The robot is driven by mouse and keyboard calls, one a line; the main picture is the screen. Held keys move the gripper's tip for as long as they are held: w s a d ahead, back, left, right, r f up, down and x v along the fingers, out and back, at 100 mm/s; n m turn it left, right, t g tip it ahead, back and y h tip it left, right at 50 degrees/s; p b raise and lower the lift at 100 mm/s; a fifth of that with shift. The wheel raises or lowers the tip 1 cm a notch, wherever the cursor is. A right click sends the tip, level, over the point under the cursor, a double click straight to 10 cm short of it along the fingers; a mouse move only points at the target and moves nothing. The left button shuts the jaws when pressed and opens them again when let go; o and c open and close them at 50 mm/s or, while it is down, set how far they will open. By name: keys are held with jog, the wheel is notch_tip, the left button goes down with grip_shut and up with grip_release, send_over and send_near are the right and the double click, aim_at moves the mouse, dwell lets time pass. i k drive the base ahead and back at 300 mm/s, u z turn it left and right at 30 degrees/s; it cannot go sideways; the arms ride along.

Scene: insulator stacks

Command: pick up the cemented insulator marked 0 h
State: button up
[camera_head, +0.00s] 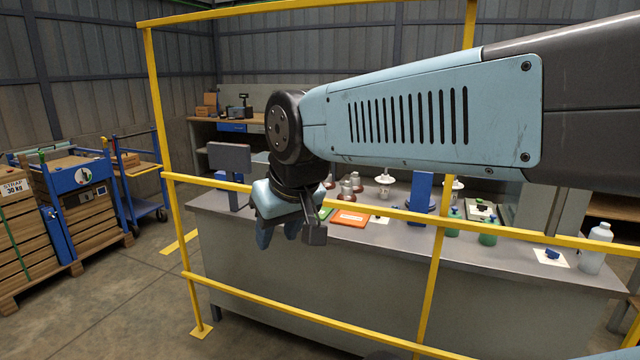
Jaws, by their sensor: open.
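My gripper (288,234) hangs at the end of my arm with its fingers pointing down. It is open and empty, in front of the left part of the grey bench. Another white piece (456,188) shows farther right, partly covered by my arm. No 0 h mark is readable, so I cannot tell which insulator bears it.
A yellow railing (330,212) runs across the front of the bench (340,275). An orange tray (351,217), a blue stand (421,190), green bottles (487,233) and a white bottle (596,248) are on the bench. Wooden crates and a blue cart (85,180) stand left.

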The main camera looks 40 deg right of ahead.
aim_at(385, 181)
jog(key=z, duration=0.1)
jog(key=i, duration=1.2)
jog(key=z, duration=0.9)
jog(key=i, duration=0.6)
jog(key=z, duration=0.4)
jog(key=k, duration=0.85)
jog(key=z, duration=0.2)
jog(key=i, duration=0.85)
jog(key=u, duration=0.05)
